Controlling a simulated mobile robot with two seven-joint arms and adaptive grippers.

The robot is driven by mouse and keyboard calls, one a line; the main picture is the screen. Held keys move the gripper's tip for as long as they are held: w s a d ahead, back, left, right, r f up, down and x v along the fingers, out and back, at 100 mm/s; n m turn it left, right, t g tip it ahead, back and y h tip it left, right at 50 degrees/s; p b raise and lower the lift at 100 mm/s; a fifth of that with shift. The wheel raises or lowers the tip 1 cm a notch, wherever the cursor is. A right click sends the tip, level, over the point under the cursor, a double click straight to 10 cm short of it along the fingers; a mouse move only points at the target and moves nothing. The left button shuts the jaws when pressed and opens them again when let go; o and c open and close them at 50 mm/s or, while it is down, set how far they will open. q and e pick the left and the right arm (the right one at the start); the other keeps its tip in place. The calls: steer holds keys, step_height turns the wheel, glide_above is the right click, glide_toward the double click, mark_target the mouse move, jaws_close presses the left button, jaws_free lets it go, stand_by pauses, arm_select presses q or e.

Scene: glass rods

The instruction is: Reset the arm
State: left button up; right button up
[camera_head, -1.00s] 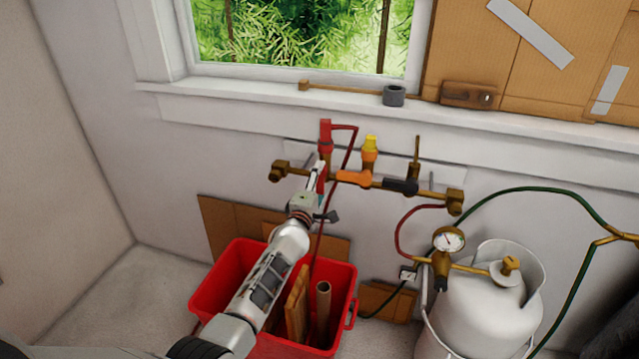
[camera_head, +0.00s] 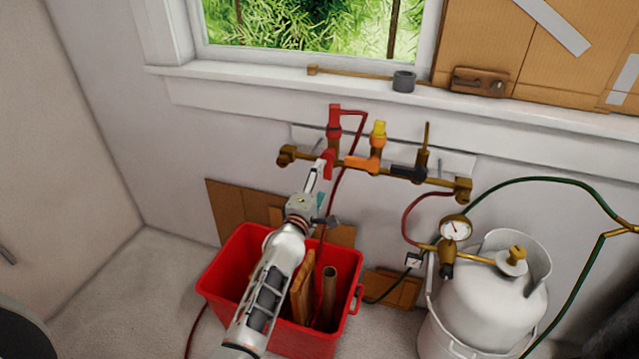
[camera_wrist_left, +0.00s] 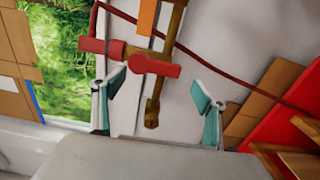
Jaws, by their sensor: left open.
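My left arm reaches up from the bottom of the head view. Its gripper (camera_head: 313,182) is just below and left of the red valve handle (camera_head: 328,163) on the brass manifold. In the left wrist view the two teal fingers stand wide apart with nothing between the tips (camera_wrist_left: 157,98). The red handle (camera_wrist_left: 154,66) lies beyond the fingers there, apart from them as far as I can see. The right gripper is not in view.
A red bin (camera_head: 218,277) with boards and a tube stands below my left arm. A white gas tank (camera_head: 490,315) with a gauge (camera_head: 456,229) and hoses is at the right. The window sill (camera_head: 250,82) juts out above the manifold. Floor left of the bin is clear.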

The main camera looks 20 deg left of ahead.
arm_select(q)
steer(key=shift+s, duration=0.15)
steer(key=s+f+m+g, duration=0.2)
steer(key=s+f+m, duration=0.5)
steer(key=s, duration=0.6)
steer(key=s+d+f+m+g+h, duration=0.1)
steer(key=s+f+m+g, duration=0.1)
steer(key=s+f+m, duration=0.5)
steer(key=s+f+m+g+h, duration=0.1)
steer(key=s+f+m+g, duration=0.2)
steer(key=s+f+m, duration=0.5)
steer(key=s, duration=1.1)
steer(key=shift+s+d, duration=0.2)
steer(key=shift+s, duration=0.2)
